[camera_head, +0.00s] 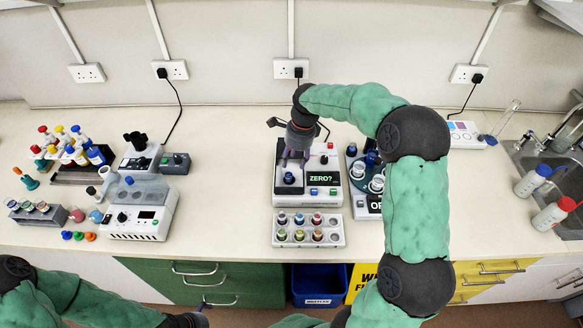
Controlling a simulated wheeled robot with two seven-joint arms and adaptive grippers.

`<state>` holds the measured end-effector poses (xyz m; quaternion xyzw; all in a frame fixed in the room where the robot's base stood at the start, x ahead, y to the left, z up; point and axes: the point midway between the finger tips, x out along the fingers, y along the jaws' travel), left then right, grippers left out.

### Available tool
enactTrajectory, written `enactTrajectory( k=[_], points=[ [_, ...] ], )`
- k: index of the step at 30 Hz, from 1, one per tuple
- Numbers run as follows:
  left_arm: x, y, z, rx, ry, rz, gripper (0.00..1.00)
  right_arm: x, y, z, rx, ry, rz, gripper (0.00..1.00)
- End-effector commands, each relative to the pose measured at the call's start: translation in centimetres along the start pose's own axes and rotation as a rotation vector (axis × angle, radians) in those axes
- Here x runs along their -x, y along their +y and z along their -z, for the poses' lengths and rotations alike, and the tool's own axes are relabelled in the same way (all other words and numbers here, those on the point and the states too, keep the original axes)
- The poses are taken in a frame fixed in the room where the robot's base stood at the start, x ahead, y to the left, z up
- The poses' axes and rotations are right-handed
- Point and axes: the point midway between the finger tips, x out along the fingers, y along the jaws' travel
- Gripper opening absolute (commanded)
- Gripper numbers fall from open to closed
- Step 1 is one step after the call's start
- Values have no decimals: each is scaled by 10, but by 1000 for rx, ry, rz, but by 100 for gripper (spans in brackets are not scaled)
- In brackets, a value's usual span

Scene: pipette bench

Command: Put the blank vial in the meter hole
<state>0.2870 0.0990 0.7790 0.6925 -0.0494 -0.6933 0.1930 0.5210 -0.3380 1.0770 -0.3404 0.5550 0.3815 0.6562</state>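The meter (336,198) is a pale box in the middle of the bench, with a dark top and a green screen reading "ZERO?". A small blue-topped piece (289,178) stands upright on the left of its dark top. It looks like a capped vial in the hole, but I cannot tell if it is the blank. My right gripper (294,160) points down just behind and above it, with its purple fingers apart and nothing seen between them. My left gripper (202,308) is low at the bottom edge, mostly cut off, and its opening cannot be told.
A white vial rack (334,229) with several coloured vials lies in front of the meter; its right-hand slots look empty. A carousel device (358,178) stands close right of the meter, partly behind my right arm. Other devices and racks fill the left bench. A sink (543,160) is far right.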

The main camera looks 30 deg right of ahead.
Motion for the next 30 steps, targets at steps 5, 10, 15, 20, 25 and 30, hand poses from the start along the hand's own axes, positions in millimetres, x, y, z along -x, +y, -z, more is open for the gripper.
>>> enactTrajectory(
  k=[5,10,15,20,25,30],
  points=[
    [4,1,0,0,0,0,100,27,-1,0,0,-1,3,49],
    [5,2,0,0,0,0,100,37,-1,0,0,-1,4,49],
    [5,2,0,0,0,0,100,38,-1,0,0,-1,3,49],
    [5,2,0,0,0,0,100,38,-1,0,0,-1,4,49],
    [5,2,0,0,0,0,100,38,-1,0,0,-1,4,49],
    [13,5,-1,0,0,0,100,47,-1,-2,0,-1,4,49]
  ],
)
